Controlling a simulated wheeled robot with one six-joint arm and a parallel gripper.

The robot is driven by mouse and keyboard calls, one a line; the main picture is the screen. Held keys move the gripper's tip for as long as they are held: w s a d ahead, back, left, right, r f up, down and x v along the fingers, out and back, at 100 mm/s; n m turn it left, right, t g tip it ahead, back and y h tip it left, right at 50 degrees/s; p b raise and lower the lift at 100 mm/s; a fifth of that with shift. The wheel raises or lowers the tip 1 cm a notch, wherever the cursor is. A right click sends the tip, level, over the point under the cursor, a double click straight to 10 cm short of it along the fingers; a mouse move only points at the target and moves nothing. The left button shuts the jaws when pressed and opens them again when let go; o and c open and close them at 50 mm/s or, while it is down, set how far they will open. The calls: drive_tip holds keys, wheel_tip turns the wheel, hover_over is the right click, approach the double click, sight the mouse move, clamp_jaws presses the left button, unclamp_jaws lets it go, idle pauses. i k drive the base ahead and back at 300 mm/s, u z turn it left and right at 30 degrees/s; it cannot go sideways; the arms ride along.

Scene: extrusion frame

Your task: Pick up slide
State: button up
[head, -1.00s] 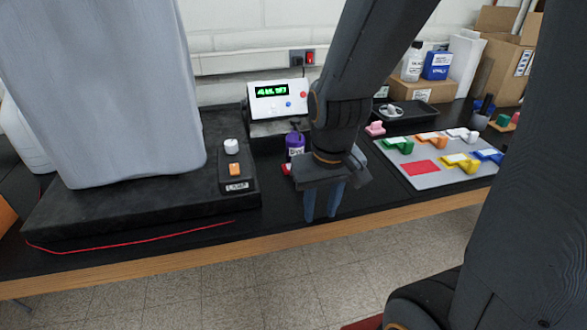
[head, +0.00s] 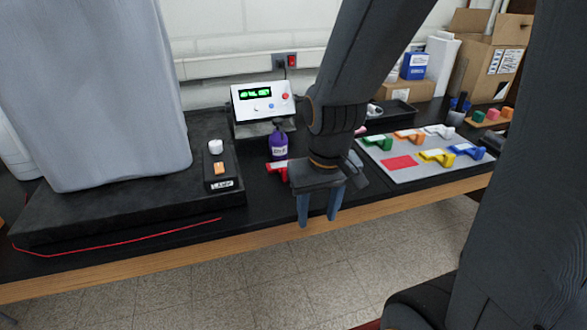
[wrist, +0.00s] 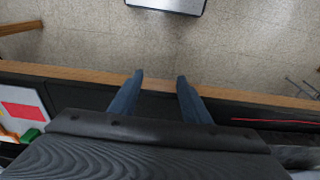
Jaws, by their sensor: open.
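No piece is marked as the slide. A red piece (head: 278,169) lies on the black bench, partly hidden behind my gripper; its shape is hard to tell. Several coloured pieces sit on a grey board to the right: green (head: 377,144), orange (head: 409,136), white (head: 438,131), yellow (head: 437,156) and blue (head: 467,151). My gripper (head: 318,221) is open and empty, fingers pointing down near the bench's front edge, right of and in front of the red piece. In the wrist view its two fingers (wrist: 160,77) are apart with nothing between them.
The grey board (head: 405,178) has an empty red patch. A purple bottle (head: 278,144) and a display box (head: 262,101) stand behind the red piece. A black platform (head: 110,215) fills the left. The bench's wooden edge (head: 250,224) runs across the front.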

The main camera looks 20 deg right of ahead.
sight(280, 167)
drive_tip(key=u, duration=0.1)
drive_tip(key=i, duration=0.4)
drive_tip(key=z, duration=1.15)
